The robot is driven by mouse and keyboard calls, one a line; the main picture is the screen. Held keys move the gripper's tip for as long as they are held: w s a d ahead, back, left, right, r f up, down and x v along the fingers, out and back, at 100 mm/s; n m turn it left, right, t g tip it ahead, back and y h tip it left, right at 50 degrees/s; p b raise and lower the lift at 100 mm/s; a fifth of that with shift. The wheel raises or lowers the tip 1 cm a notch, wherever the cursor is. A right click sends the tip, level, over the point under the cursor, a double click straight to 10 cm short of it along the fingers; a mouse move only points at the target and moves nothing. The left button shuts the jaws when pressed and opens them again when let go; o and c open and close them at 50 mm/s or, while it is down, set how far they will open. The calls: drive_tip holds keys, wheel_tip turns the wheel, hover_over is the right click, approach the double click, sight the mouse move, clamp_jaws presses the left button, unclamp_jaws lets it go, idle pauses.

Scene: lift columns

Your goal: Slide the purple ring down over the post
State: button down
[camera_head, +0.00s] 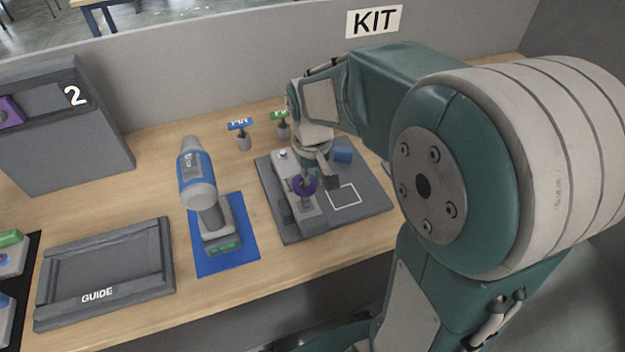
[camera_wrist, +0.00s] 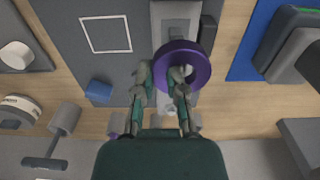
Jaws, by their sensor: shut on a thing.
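The purple ring (camera_head: 297,187) is over the grey fixture block (camera_head: 309,208) on the dark base plate (camera_head: 368,207). In the wrist view the ring (camera_wrist: 203,68) faces the camera. My gripper (camera_wrist: 161,74) is shut on the ring's left rim there, with one finger in the hole and one outside. In the head view my gripper (camera_head: 317,176) points down at the fixture. A pale part of the fixture shows through the ring's hole. I cannot tell the post apart from the fixture, nor whether the ring is around it.
A blue block (camera_head: 342,154) and a white square outline (camera_head: 344,196) are on the plate. A cordless drill (camera_head: 210,200) stands on a blue mat (camera_head: 243,217) to the left. An empty GUIDE tray (camera_head: 105,271) lies further left. Small labelled stands (camera_head: 243,141) are behind.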

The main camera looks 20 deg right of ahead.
drive_tip(key=shift+r, duration=3.25)
